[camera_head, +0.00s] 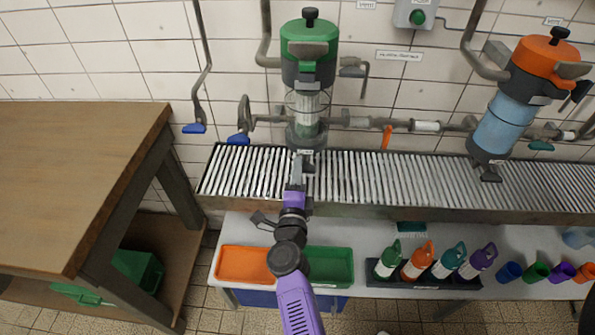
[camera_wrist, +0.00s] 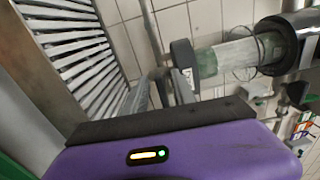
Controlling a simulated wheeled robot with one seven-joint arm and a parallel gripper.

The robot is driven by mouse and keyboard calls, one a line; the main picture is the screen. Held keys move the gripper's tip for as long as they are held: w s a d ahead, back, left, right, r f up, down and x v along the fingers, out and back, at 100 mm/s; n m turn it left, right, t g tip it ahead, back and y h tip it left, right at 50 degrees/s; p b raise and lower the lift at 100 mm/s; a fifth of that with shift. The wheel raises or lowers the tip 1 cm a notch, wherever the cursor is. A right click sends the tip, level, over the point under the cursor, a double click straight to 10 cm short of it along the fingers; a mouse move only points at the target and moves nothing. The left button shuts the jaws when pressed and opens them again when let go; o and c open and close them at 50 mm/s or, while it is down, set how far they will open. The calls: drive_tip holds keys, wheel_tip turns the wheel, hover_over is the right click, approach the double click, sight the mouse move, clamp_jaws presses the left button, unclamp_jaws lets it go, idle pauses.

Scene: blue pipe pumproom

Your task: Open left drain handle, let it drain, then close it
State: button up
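The left filter unit has a green top (camera_head: 308,40) and a clear bowl with a greenish tint (camera_head: 308,108). It stands on the wall pipe above the slatted drain tray (camera_head: 250,170). In the wrist view its bowl (camera_wrist: 225,58) lies sideways, with a dark round base (camera_wrist: 184,58) just beyond my fingers. My gripper (camera_head: 302,164) is directly below this base, over the tray. In the wrist view my gripper (camera_wrist: 160,92) shows two grey fingers apart. The drain handle under the left unit is not clear; my gripper covers that spot. I cannot tell whether they touch.
A similar unit with an orange top (camera_head: 545,65) and blue bowl (camera_head: 500,125) stands at right. Blue levers (camera_head: 194,128) and an orange lever (camera_head: 387,137) sit on the pipes. A wooden table (camera_head: 70,180) fills the left. Bottles (camera_head: 418,260) and bins (camera_head: 243,263) stand below the tray.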

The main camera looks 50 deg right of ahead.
drive_tip(key=b+v, duration=0.1)
drive_tip(key=v, duration=0.6)
drive_tip(key=shift+s, duration=0.15)
drive_tip(key=shift+a, duration=0.1)
idle(0.4)
drive_tip(key=s+a+r+n+t+y, duration=0.1)
drive_tip(key=s+a+n+y, duration=0.3)
drive_tip(key=s+n, duration=0.5)
drive_tip(key=s+a+r+n+t+y, duration=0.1)
drive_tip(key=s+a+r+n+y, duration=0.2)
drive_tip(key=s+n, duration=0.6)
drive_tip(key=s+a+r+n+t+y, duration=0.1)
drive_tip(key=s+a+r+n+y, duration=0.1)
drive_tip(key=s+a+n+y, duration=0.5)
drive_tip(key=s+n, duration=0.2)
drive_tip(key=n, duration=0.1)
drive_tip(key=shift+s+a+n+t, duration=0.3)
drive_tip(key=shift+n+t, duration=0.1)
